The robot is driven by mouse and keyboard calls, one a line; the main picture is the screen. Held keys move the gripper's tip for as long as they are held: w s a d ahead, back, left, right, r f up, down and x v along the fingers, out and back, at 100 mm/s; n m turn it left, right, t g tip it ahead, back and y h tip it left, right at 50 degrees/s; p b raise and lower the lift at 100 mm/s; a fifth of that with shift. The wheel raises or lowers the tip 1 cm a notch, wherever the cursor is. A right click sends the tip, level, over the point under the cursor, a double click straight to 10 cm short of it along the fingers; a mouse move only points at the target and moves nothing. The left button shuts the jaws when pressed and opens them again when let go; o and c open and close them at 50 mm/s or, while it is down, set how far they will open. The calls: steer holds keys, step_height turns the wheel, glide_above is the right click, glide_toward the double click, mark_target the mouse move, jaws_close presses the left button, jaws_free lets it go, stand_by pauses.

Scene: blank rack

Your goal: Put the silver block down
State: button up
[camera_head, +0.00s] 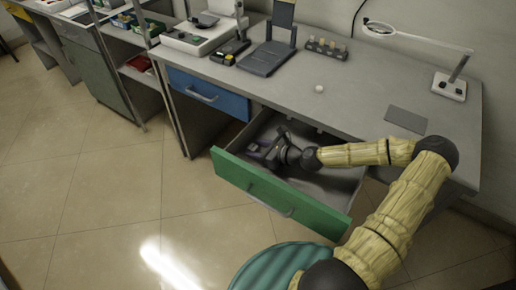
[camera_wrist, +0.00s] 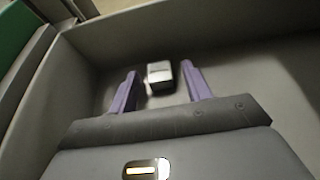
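The silver block (camera_wrist: 159,75) is a small, light, box-shaped piece in the wrist view. It lies inside the open drawer, apparently on its grey floor. My gripper (camera_wrist: 160,72) has its two purple fingers spread on either side of the block, with a visible gap at each side. The gripper is open and does not hold the block. In the head view my gripper (camera_head: 270,156) reaches down into the green-fronted drawer (camera_head: 270,192), near its left side. I cannot make out the block in the head view.
The drawer walls (camera_wrist: 230,25) surround my gripper. The grey desk (camera_head: 345,100) overhangs the drawer's back. On it are a small white ball (camera_head: 319,89), a dark flat pad (camera_head: 406,120), a magnifier lamp (camera_head: 449,86) and a dark stand (camera_head: 268,58). A blue drawer (camera_head: 209,95) is shut.

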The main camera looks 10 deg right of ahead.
steer(key=shift+r, duration=0.2)
steer(key=p+v, duration=0.2)
steer(key=v, duration=1)
steer(key=shift+w, duration=0.2)
